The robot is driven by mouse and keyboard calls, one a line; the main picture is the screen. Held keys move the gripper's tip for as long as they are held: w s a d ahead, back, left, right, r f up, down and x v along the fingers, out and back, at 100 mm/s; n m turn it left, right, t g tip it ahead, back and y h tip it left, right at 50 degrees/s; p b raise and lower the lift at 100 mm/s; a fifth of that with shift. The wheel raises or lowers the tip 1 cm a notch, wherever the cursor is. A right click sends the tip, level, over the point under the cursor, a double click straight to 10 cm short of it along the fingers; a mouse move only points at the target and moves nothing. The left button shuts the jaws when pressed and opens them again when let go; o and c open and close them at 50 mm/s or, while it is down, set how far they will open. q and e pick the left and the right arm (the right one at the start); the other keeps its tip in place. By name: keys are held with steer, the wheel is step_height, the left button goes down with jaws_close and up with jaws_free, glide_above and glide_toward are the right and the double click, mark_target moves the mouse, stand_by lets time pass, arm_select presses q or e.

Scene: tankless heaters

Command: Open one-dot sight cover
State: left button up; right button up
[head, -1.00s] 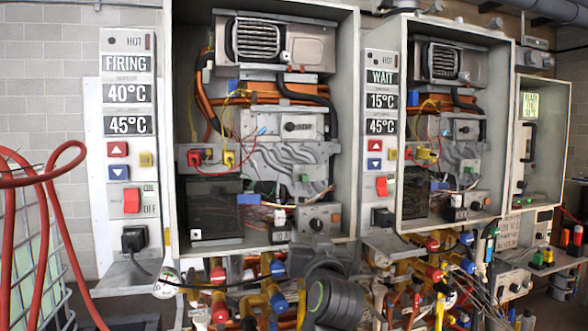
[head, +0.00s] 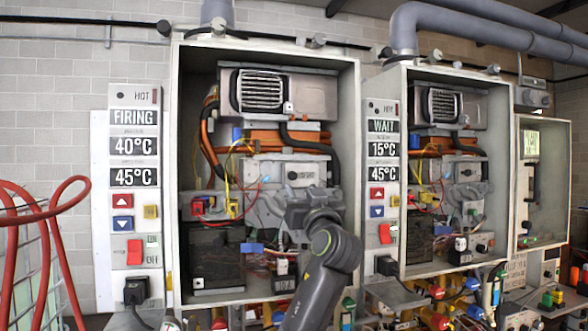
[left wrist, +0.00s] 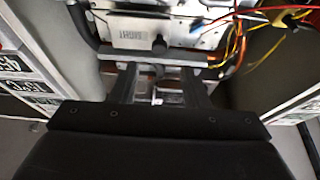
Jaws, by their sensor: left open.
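The likely sight cover (head: 306,174) is a pale plate with a dark knob in the middle of the left heater. In the left wrist view the cover (left wrist: 128,33) shows upside-down lettering that looks like "SIGHT", with its dark knob (left wrist: 158,46) at the right end. I cannot make out a dot mark on it. My left gripper (left wrist: 158,74) is open and empty, its two fingers pointing toward the plate and apparently short of the knob. In the head view my left gripper (head: 306,202) is just below the plate, its fingertips not clear. My right gripper is not in view.
A second open heater (head: 448,100) with a similar plate stands to the right. Around the left plate are orange pipes, a black hose (head: 325,150) and thin red and yellow wires (head: 232,165). The left heater's side walls (head: 350,120) flank the working space.

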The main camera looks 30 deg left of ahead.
mark_target(293, 176)
arm_select(q)
steer(key=p+x, duration=0.2)
steer(key=x, duration=0.4)
steer(key=shift+w+r, duration=0.15)
steer(key=shift+p+x, duration=0.5)
steer(key=shift+x, duration=0.25)
jaws_close()
